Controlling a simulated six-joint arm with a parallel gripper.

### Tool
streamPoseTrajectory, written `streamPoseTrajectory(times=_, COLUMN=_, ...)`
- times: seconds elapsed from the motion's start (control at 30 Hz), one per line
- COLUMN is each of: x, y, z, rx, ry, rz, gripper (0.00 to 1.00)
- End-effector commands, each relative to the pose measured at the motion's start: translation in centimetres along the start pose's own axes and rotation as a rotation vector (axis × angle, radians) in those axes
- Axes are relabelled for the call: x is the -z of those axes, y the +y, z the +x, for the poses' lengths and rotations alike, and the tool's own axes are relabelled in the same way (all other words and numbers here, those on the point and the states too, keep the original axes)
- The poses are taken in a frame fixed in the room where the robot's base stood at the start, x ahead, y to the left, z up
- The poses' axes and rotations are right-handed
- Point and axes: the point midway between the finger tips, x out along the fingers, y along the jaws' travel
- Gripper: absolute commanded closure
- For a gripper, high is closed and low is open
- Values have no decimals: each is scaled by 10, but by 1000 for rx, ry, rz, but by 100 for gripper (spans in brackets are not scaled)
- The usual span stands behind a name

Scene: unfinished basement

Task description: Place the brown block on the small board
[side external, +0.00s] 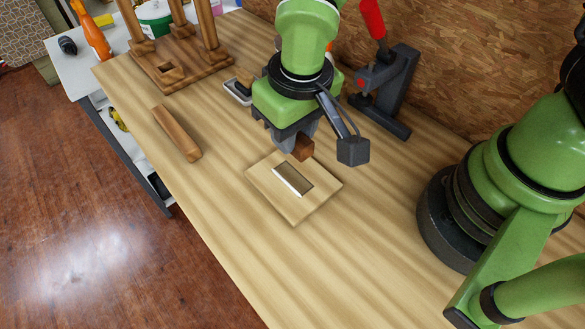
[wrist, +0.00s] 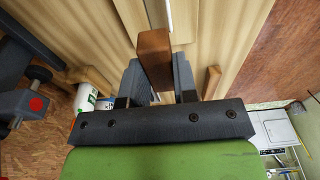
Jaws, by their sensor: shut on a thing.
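The brown block (side external: 301,148) is between the fingers of my gripper (side external: 287,139), which is shut on it. In the wrist view the block (wrist: 154,58) sticks out past the fingertips of the gripper (wrist: 157,80). The small board (side external: 295,212) lies flat on the table, with a pale-edged rectangular recess in its middle. The block is above the board's far edge, close to the recess; I cannot tell the exact height. In the wrist view only a sliver of the recess area shows at the top.
A longer wooden bar (side external: 176,133) lies to the left on the table (side external: 215,210). A wooden stand with posts (side external: 190,70) is at the back left. A small grey tray (side external: 237,92) and a dark clamp with a red handle (side external: 388,95) stand behind my gripper. The front table is clear.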

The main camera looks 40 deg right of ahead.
Motion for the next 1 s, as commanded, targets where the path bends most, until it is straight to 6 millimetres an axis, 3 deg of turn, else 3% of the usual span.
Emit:
streamPoseTrajectory(times=0.13, x=-4, y=1, z=28, rx=-3, ry=-5, rz=-2, gripper=96)
streamPoseTrajectory(times=0.6, x=-8, y=1, z=72, rx=-4, ry=-1, rz=-3, gripper=96)
streamPoseTrajectory(times=1.0, x=-10, y=0, z=80, rx=0, ry=-3, rz=1, gripper=96)
